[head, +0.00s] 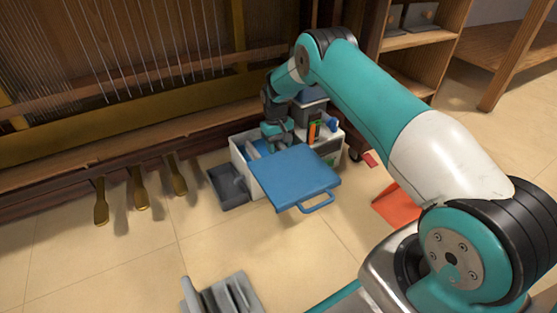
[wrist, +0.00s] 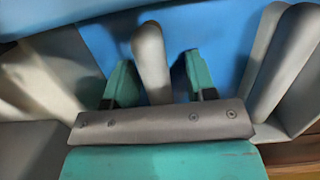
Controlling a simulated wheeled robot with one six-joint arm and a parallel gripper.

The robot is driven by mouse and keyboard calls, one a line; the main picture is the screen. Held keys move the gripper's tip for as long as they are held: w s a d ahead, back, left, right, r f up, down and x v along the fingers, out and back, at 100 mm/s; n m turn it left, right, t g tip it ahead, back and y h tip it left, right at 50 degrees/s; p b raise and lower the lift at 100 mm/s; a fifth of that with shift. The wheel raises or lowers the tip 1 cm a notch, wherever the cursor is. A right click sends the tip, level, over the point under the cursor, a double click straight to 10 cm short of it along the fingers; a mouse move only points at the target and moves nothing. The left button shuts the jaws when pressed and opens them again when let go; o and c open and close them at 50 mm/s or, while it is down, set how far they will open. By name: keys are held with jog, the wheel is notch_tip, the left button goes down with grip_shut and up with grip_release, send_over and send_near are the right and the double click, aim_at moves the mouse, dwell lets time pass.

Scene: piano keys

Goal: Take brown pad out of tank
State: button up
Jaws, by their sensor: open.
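A white tank (head: 243,165) stands on the floor by the piano, with a blue panel with a loop handle (head: 302,172) in front of its opening. My gripper (head: 275,137) points down at the tank's opening, its tips partly hidden by the panel. In the wrist view my gripper (wrist: 158,65) has its two teal fingers apart. A pale grey-beige rounded bar (wrist: 150,62) stands between them, with gaps on both sides; I cannot tell whether it is the brown pad. No clearly brown pad shows in either view.
A dark grey tray (head: 232,190) lies left of the tank. Brass pedals (head: 140,192) stick out from the piano base at left. An orange-red object (head: 397,205) lies at right and a grey slotted piece (head: 222,295) at the front. Pale bars (wrist: 285,55) stand right of my fingers.

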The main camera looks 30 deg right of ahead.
jog(key=shift+f, duration=0.2)
dwell(0.6)
grip_shut()
